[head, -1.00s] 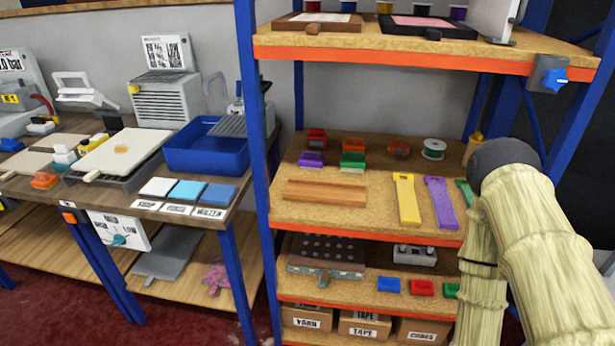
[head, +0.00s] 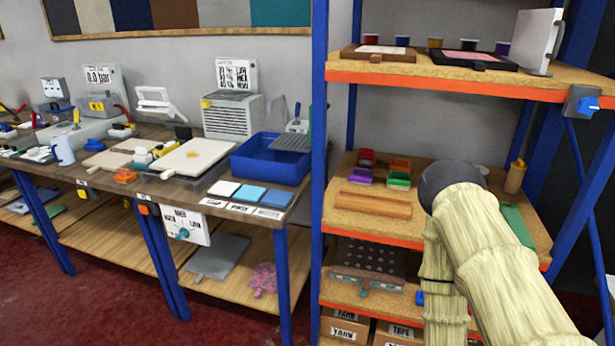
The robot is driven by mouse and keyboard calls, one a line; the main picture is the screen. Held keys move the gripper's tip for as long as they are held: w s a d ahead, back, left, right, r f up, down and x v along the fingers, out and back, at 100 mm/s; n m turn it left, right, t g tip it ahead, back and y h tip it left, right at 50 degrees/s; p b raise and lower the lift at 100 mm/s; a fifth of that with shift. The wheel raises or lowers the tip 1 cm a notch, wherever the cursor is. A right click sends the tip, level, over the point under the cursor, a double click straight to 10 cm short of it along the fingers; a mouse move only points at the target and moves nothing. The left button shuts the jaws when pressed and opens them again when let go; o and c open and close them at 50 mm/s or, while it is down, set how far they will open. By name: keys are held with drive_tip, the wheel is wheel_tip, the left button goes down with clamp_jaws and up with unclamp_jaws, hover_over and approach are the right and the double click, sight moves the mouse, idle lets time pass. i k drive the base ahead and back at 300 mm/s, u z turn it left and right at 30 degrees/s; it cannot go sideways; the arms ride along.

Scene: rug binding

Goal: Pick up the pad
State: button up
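I cannot tell for certain which thing is the pad. Three flat square pads lie in a row at the front right corner of the workbench: a white pad (head: 223,189), a light blue pad (head: 249,194) and a blue pad (head: 275,198), with printed labels in front. On the top shelf of the rack lie a black tray with a pink face (head: 462,58) and a brown one with a white face (head: 384,50). My arm reaches up in front of the rack at right, its dark rounded joint uppermost. My gripper is not visible.
A blue tub (head: 268,160) and a white board (head: 193,157) stand behind the pads. The rack's blue post (head: 319,160) rises right of the workbench (head: 150,195). Small coloured blocks and a wooden rail (head: 373,204) lie on the middle shelf. Red floor is open at lower left.

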sight(357, 176)
drive_tip(key=u, duration=2)
drive_tip(key=i, duration=2.05)
drive_tip(key=z, duration=3.3)
drive_tip(key=i, duration=0.95)
